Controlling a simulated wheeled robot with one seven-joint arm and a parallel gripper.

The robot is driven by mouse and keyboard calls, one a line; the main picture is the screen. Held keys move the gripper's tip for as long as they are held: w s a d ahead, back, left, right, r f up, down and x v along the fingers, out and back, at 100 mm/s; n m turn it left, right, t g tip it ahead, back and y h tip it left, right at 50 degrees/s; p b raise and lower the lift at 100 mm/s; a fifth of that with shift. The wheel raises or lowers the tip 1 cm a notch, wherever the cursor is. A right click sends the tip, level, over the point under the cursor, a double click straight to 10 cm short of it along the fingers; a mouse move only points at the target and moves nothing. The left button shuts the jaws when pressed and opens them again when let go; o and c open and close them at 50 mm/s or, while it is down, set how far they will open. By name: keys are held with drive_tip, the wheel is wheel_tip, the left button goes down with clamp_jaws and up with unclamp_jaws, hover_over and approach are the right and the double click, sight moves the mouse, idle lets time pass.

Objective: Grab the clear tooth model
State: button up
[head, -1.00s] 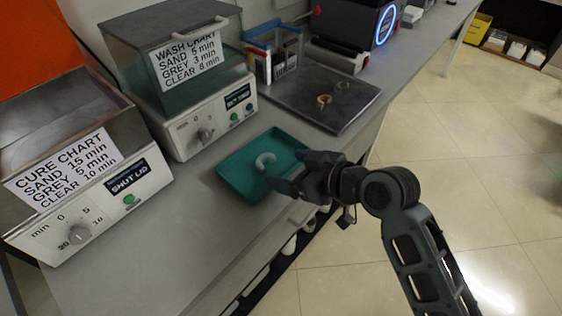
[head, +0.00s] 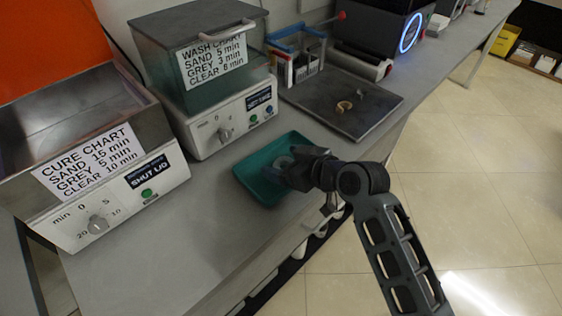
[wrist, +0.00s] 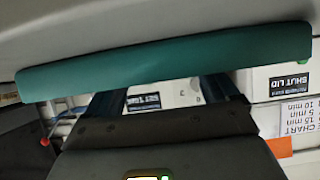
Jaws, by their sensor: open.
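The tray's teal edge (wrist: 165,66) crosses that view, and the model does not show there.
The wash unit (head: 230,127) and cure unit (head: 115,205) stand left of the tray.

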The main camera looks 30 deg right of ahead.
drive_tip(key=shift+c, duration=0.4)
drive_tip(key=c, duration=1)
drive_tip(key=shift+r, duration=0.1)
